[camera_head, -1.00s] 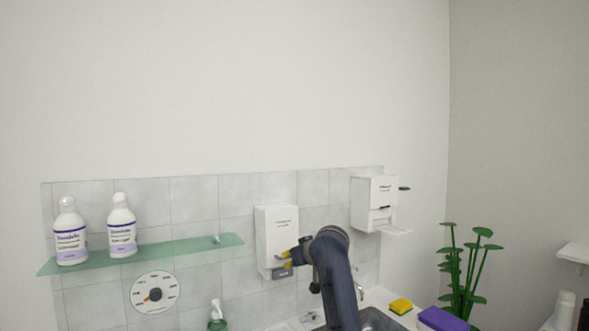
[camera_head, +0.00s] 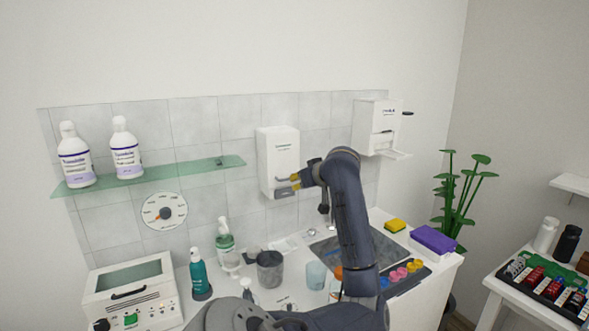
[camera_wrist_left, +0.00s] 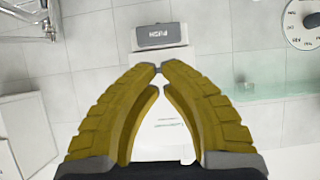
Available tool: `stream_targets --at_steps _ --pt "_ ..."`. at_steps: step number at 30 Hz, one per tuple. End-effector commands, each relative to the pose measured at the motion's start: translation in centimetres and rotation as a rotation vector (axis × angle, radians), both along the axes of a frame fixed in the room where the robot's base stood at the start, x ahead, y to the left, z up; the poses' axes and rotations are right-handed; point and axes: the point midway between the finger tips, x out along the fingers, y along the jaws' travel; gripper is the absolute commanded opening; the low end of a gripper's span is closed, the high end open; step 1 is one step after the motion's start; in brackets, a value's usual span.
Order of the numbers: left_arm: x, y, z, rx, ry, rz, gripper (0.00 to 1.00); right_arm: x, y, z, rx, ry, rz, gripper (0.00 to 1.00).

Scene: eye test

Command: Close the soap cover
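The white soap dispenser (camera_head: 275,150) hangs on the tiled wall, its front cover facing me. I cannot tell whether the cover stands slightly ajar. Its grey push lever (camera_head: 283,192) is at the bottom; the lever, marked PUSH, also shows in the wrist view (camera_wrist_left: 160,34). My left gripper (camera_head: 289,183) is in front of the dispenser's lower end, close to the lever; I cannot tell if it touches. My right gripper is not in view.
A second white dispenser (camera_head: 374,125) with a jutting tray is on the right. A glass shelf (camera_head: 205,170) holds two bottles on the left. Below are a counter with a sink (camera_head: 330,247), a teal bottle (camera_head: 200,276), cups and a white box device (camera_head: 130,290). A plant (camera_head: 455,195) stands right.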

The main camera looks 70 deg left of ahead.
Motion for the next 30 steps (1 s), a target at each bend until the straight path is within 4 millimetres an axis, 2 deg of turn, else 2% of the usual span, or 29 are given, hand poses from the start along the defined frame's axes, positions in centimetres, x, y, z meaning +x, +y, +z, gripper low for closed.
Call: stream_targets --at_steps 1,6,15,26,30 --pt "0.3 -0.9 -0.9 -0.002 0.003 -0.003 0.00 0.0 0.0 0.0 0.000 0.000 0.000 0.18" --pt "0.6 -3.6 -2.6 -0.001 0.002 -0.001 0.00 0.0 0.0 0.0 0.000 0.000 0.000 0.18" --pt "1.1 -6.9 -4.7 -0.001 0.002 -0.001 0.00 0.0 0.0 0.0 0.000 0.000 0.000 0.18" --pt "1.3 -8.1 -5.4 -0.005 0.031 -0.017 0.00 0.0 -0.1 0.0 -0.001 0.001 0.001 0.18" --pt "0.3 -7.6 -4.3 0.015 0.221 -0.069 0.00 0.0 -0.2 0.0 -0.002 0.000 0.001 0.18"
